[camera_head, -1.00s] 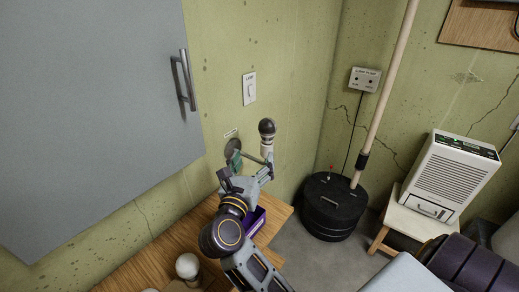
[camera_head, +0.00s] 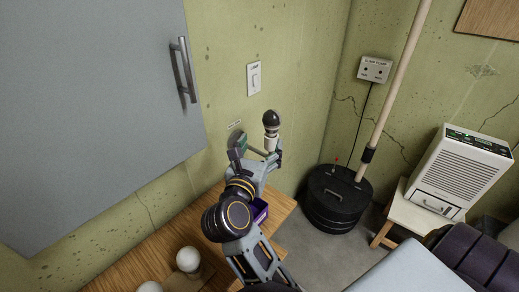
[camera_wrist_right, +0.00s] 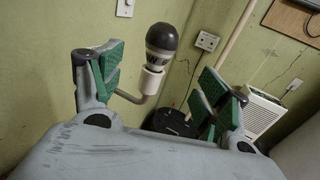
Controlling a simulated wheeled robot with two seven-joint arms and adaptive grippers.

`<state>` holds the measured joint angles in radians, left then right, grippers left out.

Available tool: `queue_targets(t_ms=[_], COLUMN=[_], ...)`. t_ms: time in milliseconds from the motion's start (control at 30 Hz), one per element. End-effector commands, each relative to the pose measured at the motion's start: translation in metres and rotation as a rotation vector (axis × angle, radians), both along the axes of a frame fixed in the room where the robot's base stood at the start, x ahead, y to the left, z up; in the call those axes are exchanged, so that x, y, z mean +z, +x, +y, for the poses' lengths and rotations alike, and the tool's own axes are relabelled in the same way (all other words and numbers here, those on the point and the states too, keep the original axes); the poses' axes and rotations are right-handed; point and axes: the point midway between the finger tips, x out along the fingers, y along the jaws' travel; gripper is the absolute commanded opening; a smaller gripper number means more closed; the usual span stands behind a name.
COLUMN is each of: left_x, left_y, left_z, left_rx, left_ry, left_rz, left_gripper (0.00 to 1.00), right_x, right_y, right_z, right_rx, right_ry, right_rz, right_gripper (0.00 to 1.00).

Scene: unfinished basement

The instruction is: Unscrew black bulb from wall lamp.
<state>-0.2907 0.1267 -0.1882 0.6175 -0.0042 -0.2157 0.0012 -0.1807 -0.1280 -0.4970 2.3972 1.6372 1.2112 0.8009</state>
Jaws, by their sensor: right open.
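The black bulb (camera_head: 271,120) sits upright in the white socket of the wall lamp (camera_head: 270,143), which stands out from the green wall on a bent arm. In the right wrist view the black bulb (camera_wrist_right: 162,38) shows its dark dome and pale lower band above the white socket (camera_wrist_right: 151,80). My right gripper (camera_head: 262,154) is open and empty, close by the lamp. In the right wrist view its green-padded fingers (camera_wrist_right: 160,80) are spread wide, with the bulb and socket showing between them, beyond the tips. The gripper partly hides the lamp's arm in the head view. My left gripper is out of view.
A wooden counter (camera_head: 165,250) below holds a purple box (camera_head: 260,211) and white bulbs (camera_head: 188,260). A grey cabinet (camera_head: 90,110) hangs at left. A switch (camera_head: 254,79) is above the lamp. A black sump lid (camera_head: 337,195) and dehumidifier (camera_head: 456,172) stand at right.

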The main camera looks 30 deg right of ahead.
Motion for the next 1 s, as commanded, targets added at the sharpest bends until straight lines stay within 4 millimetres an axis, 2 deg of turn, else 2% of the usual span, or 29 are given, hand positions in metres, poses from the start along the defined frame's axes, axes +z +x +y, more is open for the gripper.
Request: queue_targets(t_ms=[400, 767, 1000], left_x=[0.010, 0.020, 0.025], left_y=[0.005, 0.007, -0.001], left_z=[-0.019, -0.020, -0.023], left_rx=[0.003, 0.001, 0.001], left_ry=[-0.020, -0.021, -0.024], left_rz=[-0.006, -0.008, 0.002], left_gripper=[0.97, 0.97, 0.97], right_x=[0.002, 0.002, 0.002], right_y=[0.030, 0.061, 0.080], right_z=[-0.030, -0.061, -0.080], right_rx=[-0.001, -0.001, 0.000], right_ry=[-0.001, -0.002, -0.001], right_rz=[-0.001, -0.001, -0.001], right_gripper=[0.76, 0.76, 0.76])
